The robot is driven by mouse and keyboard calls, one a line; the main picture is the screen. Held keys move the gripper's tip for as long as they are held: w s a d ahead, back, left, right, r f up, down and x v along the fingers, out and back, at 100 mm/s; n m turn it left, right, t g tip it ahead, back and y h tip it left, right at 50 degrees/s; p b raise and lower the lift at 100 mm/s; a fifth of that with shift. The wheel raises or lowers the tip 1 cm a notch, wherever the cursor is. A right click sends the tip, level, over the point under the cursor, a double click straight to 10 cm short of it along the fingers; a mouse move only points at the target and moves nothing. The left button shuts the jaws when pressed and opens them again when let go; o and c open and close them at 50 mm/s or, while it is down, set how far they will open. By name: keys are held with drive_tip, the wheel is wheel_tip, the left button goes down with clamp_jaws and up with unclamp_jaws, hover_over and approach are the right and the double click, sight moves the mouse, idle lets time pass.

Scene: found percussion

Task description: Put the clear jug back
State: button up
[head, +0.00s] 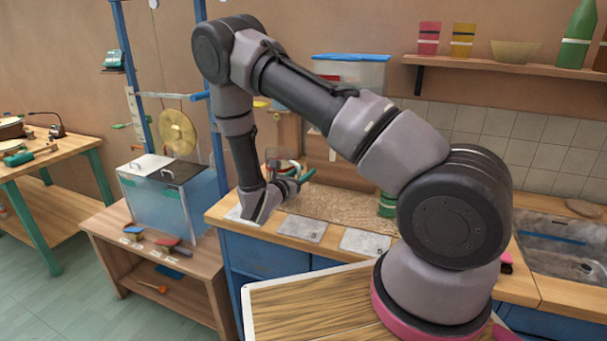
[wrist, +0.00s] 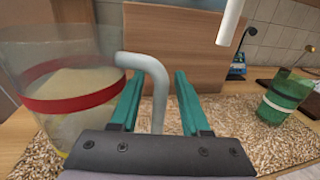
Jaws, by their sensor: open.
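The clear jug (wrist: 68,92) with a red band fills the left of the wrist view. It looks upright, and its lower end is partly hidden by my gripper's body. Its grey handle (wrist: 156,85) bends down between my two green fingers. My gripper (wrist: 162,78) is open, with one finger on each side of the handle and a visible gap to the right finger. Whether the left finger touches it I cannot tell. In the head view my gripper (head: 290,182) is low over the counter, and the jug is hard to make out behind it.
A speckled mat (head: 335,208) covers part of the counter. A green container with a white band (wrist: 277,100) stands to the right on it. Metal plates (head: 302,228) lie along the counter's front. A wooden panel (wrist: 195,48) stands behind. A clear tank (head: 160,205) stands left.

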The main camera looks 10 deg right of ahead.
drive_tip(key=v, duration=1.2)
drive_tip(key=s+d+r+m+g+y, duration=0.2)
drive_tip(key=s+d+r+m+g, duration=0.4)
drive_tip(key=r+m, duration=0.3)
drive_tip(key=s+d+r+m+g+y, duration=0.3)
drive_tip(key=s+d+r+m+g, duration=0.1)
drive_tip(key=d+r+m+g, duration=0.4)
drive_tip(key=s+a+r+m+t+y, duration=0.1)
drive_tip(key=s+r+m+t+y, duration=0.3)
drive_tip(key=r+m, duration=0.3)
drive_tip(key=s+a+r+m+t+y, duration=0.1)
drive_tip(key=s+r+m+t+y, duration=0.4)
drive_tip(key=r, duration=0.6)
drive_tip(key=shift+s+a+m+y, duration=0.25)
drive_tip(key=shift+s+m+y, duration=0.35)
drive_tip(key=shift+s+m, duration=0.25)
